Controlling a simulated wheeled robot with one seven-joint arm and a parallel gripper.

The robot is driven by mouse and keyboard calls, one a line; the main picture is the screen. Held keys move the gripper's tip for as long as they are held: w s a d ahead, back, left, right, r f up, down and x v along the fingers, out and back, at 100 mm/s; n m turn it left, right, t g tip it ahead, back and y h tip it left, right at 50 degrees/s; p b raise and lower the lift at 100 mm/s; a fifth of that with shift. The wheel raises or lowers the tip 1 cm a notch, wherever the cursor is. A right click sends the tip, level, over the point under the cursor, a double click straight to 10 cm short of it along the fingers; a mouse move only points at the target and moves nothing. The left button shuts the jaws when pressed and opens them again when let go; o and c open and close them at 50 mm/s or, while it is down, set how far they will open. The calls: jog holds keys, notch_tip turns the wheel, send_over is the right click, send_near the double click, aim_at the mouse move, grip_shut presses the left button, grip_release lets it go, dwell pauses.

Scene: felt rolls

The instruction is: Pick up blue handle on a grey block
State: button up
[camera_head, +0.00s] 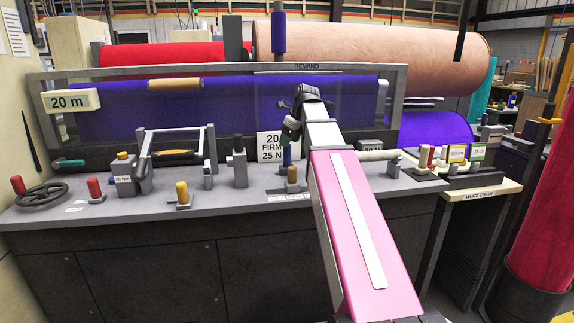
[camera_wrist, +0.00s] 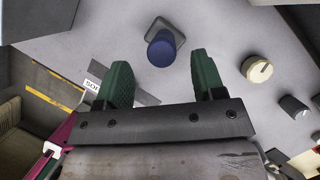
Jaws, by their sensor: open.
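The blue handle (camera_wrist: 161,52) is a short upright cylinder on a grey block (camera_wrist: 153,27), seen from above in the wrist view. In the head view the blue handle (camera_head: 287,157) shows just below my gripper (camera_head: 291,128), in front of a white sign, and its block is mostly hidden. My gripper (camera_wrist: 161,75) has two green fingers spread apart with nothing between them. In the wrist view the handle lies just beyond the fingertips, roughly centred in the gap. No contact shows.
A cream knob (camera_wrist: 257,69) and a grey knob (camera_wrist: 293,107) are to the right in the wrist view. A grey post fixture (camera_head: 238,163) stands to the left. The bench front (camera_head: 240,205) is clear.

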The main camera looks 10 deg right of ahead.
aim_at(286, 150)
jog(key=shift+x, duration=2.8)
jog(key=shift+w, duration=0.1)
jog(key=shift+c, duration=0.3)
jog(key=c, duration=1)
jog(key=shift+r, duration=0.1)
jog(key=shift+r, duration=0.8)
notch_tip(286, 150, up, 3)
jog(key=shift+w+f, duration=0.1)
jog(key=shift+f, duration=0.05)
jog(key=s+a+r, duration=0.2)
jog(key=s, duration=0.1)
jog(key=s+a+r, duration=0.2)
jog(key=s+a, duration=0.1)
jog(key=s+a+r, duration=0.2)
jog(key=s, duration=0.1)
jog(key=shift+s+a+r, duration=0.1)
jog(key=shift+a+r, duration=0.1)
jog(key=shift+r, duration=0.1)
